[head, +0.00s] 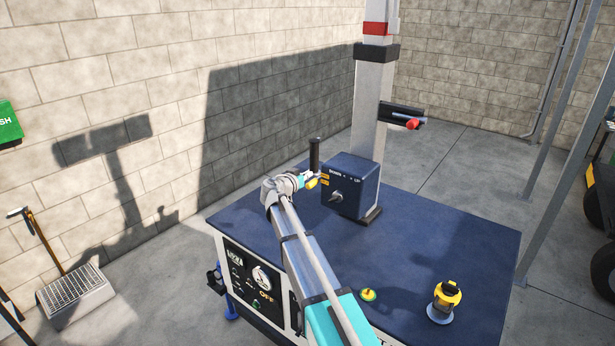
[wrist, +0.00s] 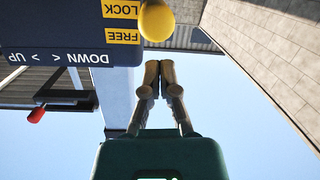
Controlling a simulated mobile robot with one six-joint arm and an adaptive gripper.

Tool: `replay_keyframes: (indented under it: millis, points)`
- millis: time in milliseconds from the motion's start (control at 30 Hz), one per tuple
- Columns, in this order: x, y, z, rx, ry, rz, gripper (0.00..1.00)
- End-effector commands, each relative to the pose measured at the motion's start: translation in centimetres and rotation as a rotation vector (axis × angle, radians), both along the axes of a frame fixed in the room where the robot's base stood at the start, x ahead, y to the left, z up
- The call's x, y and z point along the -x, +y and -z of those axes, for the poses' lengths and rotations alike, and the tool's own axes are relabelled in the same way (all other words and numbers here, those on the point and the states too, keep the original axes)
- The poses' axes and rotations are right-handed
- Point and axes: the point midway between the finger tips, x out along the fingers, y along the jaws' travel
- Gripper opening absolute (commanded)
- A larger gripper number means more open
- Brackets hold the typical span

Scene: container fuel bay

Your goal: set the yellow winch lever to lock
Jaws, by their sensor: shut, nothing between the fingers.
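The winch box (head: 352,188) is dark blue and stands at the foot of the grey mast. Its yellow LOCK label (wrist: 121,9) and FREE label (wrist: 121,35) appear upside down in the wrist view. The yellow lever's round knob (wrist: 158,20) shows beside these labels, roughly level with the gap between them; its arm is hidden, so I cannot tell its setting. In the head view the yellow knob (head: 311,183) is small, beside the box's left edge. My gripper (wrist: 152,66) is shut and empty, its fingertips just short of the knob, with a small gap in the picture.
A dark upright cylinder (head: 314,155) stands close by my gripper. The grey mast (head: 371,105) rises behind the box and carries a red-tipped side arm (head: 412,123).

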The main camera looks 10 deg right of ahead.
Motion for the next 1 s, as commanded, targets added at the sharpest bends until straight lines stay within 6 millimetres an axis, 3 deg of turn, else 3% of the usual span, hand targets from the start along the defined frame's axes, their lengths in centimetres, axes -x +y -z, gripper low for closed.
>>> replay_keyframes:
  millis: [233,700,1000]
  points:
    - [-0.2,0.1,-1.9,0.003,-0.001,-0.001,0.00]
    - [4.4,4.8,1.2,0.004,-0.001,-0.002,0.00]
    - [6.1,6.8,1.9,0.004,-0.001,-0.001,0.00]
